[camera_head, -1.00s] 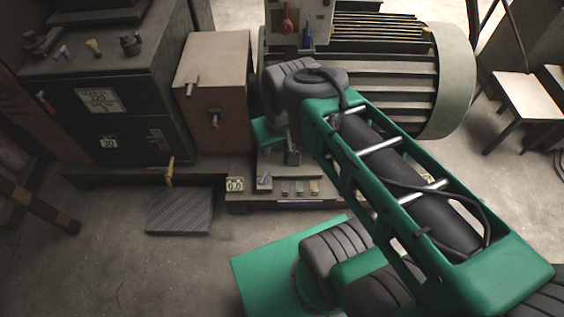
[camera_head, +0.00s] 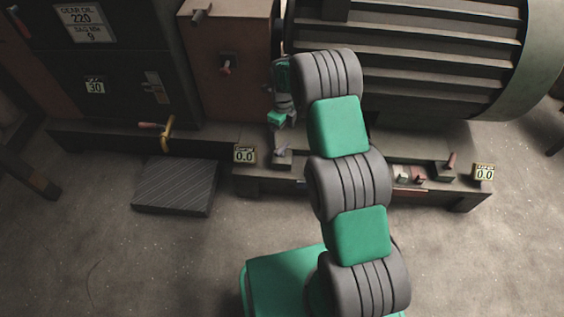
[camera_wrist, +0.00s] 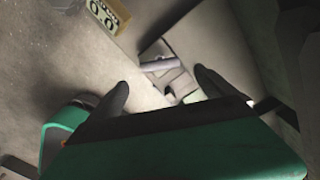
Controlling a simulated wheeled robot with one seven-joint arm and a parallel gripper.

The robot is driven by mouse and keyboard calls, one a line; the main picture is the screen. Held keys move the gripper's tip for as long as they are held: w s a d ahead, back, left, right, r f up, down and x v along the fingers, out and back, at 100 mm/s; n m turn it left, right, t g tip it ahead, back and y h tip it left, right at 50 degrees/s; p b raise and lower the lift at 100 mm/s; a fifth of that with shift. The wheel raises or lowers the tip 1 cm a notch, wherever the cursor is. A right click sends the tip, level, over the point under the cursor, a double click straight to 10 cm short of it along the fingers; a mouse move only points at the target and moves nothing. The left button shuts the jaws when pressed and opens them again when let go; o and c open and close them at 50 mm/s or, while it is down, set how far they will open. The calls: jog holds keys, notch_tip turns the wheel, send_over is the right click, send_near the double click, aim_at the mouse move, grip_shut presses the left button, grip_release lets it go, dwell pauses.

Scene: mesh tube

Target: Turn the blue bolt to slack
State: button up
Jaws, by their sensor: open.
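A small grey-blue bolt (camera_head: 281,151) with a bar-like head sits on a dark block at the left end of the motor's base. It also shows in the wrist view (camera_wrist: 158,65), at top centre. Its colour is dull, so I cannot be sure it is the blue one. My gripper (camera_wrist: 161,78) is open, its two dark fingers apart on either side of the bolt in the picture. I cannot tell the distance between them. In the head view, my gripper (camera_head: 281,117) hangs just above the bolt, partly hidden by my arm.
A yellow 0.0 gauge (camera_head: 244,154) stands left of the bolt, another (camera_head: 484,172) at the far right. A red bolt (camera_head: 451,161) is near the right one. The big ribbed motor (camera_head: 430,60) and brown housing (camera_head: 232,90) rise behind.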

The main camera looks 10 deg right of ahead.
aim_at(282, 147)
jog(key=shift+m, duration=0.3)
notch_tip(282, 147, down, 9)
jog(key=b, duration=0.2)
jog(key=shift+f+b, duration=0.2)
jog(key=shift+b, duration=0.1)
jog(key=c, duration=1.4)
